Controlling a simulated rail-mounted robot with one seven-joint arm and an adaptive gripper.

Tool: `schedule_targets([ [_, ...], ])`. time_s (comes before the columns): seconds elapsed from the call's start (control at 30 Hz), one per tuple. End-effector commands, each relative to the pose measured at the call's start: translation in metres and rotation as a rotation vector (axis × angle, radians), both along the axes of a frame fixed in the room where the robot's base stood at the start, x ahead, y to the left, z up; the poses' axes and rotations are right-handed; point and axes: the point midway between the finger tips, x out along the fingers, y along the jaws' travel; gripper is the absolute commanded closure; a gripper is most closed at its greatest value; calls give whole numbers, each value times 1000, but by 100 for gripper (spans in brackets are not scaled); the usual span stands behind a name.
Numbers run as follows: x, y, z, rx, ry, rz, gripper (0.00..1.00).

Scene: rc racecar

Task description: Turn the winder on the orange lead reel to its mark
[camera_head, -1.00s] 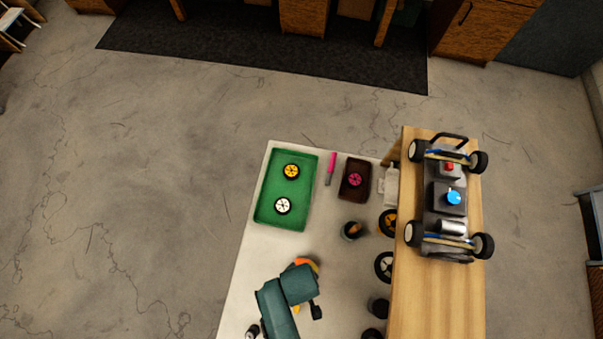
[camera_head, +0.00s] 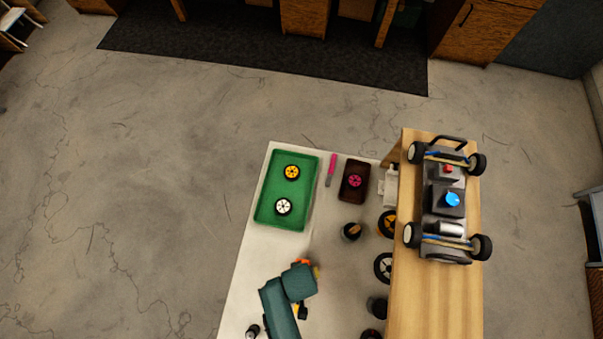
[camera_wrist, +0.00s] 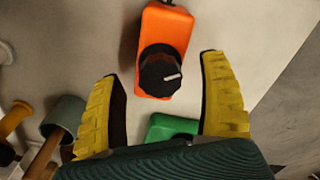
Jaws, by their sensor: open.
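The orange lead reel (camera_wrist: 172,28) lies on the pale table top at the upper middle of the wrist view. Its winder is a dark round knob (camera_wrist: 160,72) at the reel's near end, with a white pointer line aimed to the right and slightly up in that view. I cannot make out the mark. My gripper (camera_wrist: 161,67) is open, its yellow fingers apart to the left and right of the winder in the picture. No contact shows, and I cannot tell the height between them. In the head view my arm's teal end (camera_head: 298,282) largely hides this area.
A green object (camera_wrist: 172,126) shows between the finger bases, partly hidden. A grey-green cup (camera_wrist: 66,115) is left of the fingers. In the head view, a green tray (camera_head: 264,205) with two wheels lies further back, and a wooden shelf (camera_head: 425,300) bearing an RC car (camera_head: 445,200) stands right.

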Motion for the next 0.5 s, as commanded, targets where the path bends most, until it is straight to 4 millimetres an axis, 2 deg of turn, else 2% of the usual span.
schedule_targets([
  [0.1,0,0,-1,0,1,-173,24],
  [0.27,0,0,-1,0,0,-313,24],
  [0.5,0,0,-1,0,0,-619,24],
])
